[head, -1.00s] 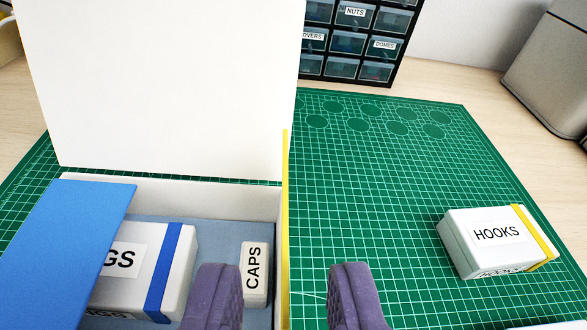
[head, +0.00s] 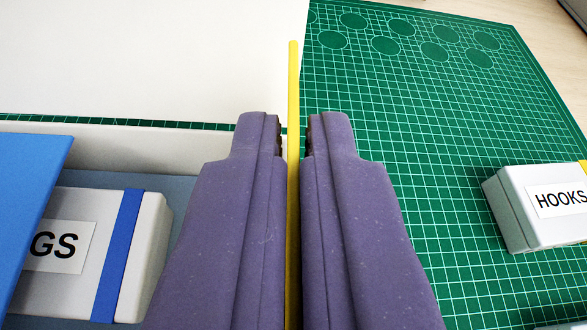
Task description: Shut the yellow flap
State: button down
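The yellow flap (head: 294,85) shows edge-on as a thin upright strip at the right side of the open white box (head: 130,142). My gripper (head: 294,130) has its two purple fingers on either side of the flap, closed in on it. The flap's far end sticks out beyond the fingertips. The fingers hide much of the box's right side. The blue flap (head: 25,190) stands open at the left. In the box lies a white carton (head: 80,285) with a blue band and a label ending in "GS".
A white HOOKS carton (head: 530,215) with a yellow band sits on the green mat (head: 430,130) at the right. The mat between it and my gripper is clear.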

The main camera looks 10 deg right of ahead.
jog(key=shift+a+r+n+h+p, duration=0.15)
jog(key=shift+a+n+h+p, duration=0.2)
jog(key=shift+p, duration=0.9)
jog(key=shift+a+n+p, duration=0.15)
jog(key=shift+n+p, duration=0.2)
jog(key=shift+p, duration=0.2)
jog(key=shift+a+f+n+h, duration=0.6)
jog(key=shift+n+h, duration=0.25)
jog(key=shift+n, duration=0.15)
jog(key=c, duration=1.3)
grip_release()
jog(key=shift+c, duration=0.2)
jog(key=shift+r, duration=0.1)
